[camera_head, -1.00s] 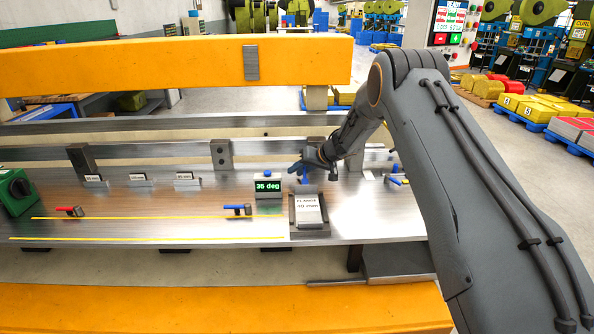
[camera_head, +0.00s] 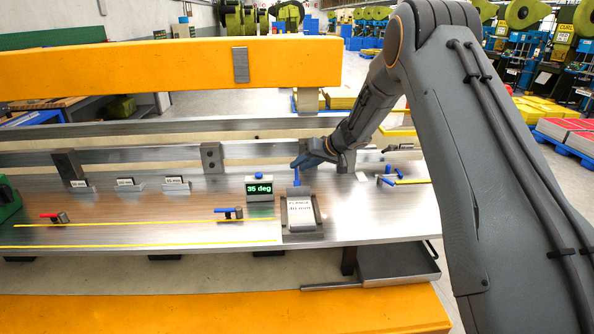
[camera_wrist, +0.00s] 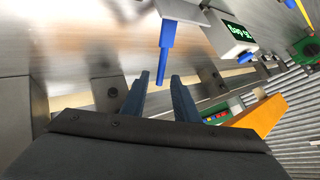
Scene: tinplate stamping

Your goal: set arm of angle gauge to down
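The box reading "35 deg" (camera_head: 259,190) stands on the steel bench with a blue knob on top. It also shows tilted in the wrist view (camera_wrist: 234,36). Right of it, a grey holder (camera_head: 320,212) bears a plate marked "FLANGE 40 mm" (camera_head: 300,211). A blue lever (camera_head: 296,178) stands up behind this holder. In the wrist view the lever (camera_wrist: 166,45) runs from a grey block toward my gripper (camera_wrist: 158,85). My blue fingers are apart, with the lever's tip seen between their ends. I cannot tell whether they touch. The head view shows my gripper (camera_head: 306,161) just above the lever.
Blue-handled clamps sit at the front (camera_head: 229,213) and at the right (camera_head: 388,181). A red-handled one (camera_head: 54,217) is at the left. Small marked blocks (camera_head: 176,184) stand at the back left. An orange beam (camera_head: 170,68) crosses behind the bench. A tray (camera_head: 400,262) hangs at the front right.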

